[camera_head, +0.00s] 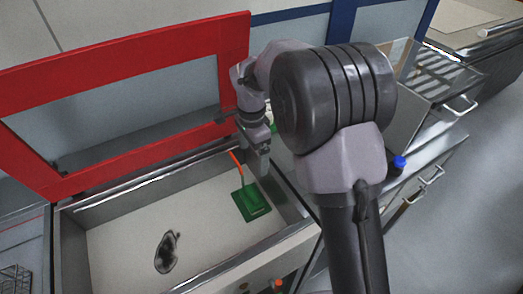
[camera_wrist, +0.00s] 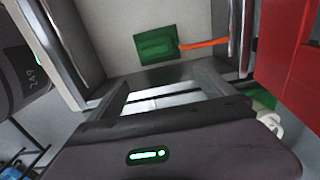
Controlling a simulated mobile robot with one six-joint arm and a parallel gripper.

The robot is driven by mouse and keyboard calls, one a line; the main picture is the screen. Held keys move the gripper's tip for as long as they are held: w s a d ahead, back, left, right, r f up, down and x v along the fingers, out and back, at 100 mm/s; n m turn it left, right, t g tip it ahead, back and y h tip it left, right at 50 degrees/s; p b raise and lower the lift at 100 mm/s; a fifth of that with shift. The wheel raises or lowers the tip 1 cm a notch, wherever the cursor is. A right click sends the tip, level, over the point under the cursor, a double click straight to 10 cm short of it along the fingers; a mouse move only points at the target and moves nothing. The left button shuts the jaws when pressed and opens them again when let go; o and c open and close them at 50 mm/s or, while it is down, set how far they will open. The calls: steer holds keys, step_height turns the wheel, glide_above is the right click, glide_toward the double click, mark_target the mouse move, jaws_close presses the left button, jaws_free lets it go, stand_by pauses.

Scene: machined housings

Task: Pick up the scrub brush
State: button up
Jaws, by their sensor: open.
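A green, flat-headed tool with an orange handle (camera_head: 250,203), which looks like the scrub brush, lies in the right part of a pale-floored open drawer or tray (camera_head: 120,215). Its orange handle points up and left in the head view. In the wrist view the green head (camera_wrist: 157,45) is near the top centre, with the handle reaching right to the tray wall. My gripper (camera_head: 262,165) is above the tray's back right side, just behind the brush. In the wrist view my gripper (camera_wrist: 160,88) is open, its fingers apart, with nothing between them.
A dark, mottled oval item (camera_head: 167,252) lies in the tray left of the brush. A red frame (camera_head: 130,60) stands behind the tray. A counter with a blue-capped item (camera_head: 398,162) is to the right. A green item (camera_wrist: 262,98) is partly hidden behind my gripper.

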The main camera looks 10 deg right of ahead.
steer(key=b, duration=0.5)
glide_above(251, 193)
steer(key=f, duration=1.2)
steer(key=shift+w+d, duration=0.3)
steer(key=shift+d, duration=0.05)
steer(key=f+b, duration=0.1)
steer(key=f, duration=0.1)
steer(key=f+b, duration=0.2)
steer(key=f, duration=0.1)
steer(key=shift+s+a+f, duration=0.2)
steer(key=shift+a+f, duration=0.1)
steer(key=shift+a, duration=0.05)
steer(key=shift+r, duration=0.15)
steer(key=shift+c, duration=0.2)
steer(key=c, duration=1.5)
step_height(251, 193, up, 10)
steer(key=p, duration=0.4)
steer(key=shift+p, duration=0.3)
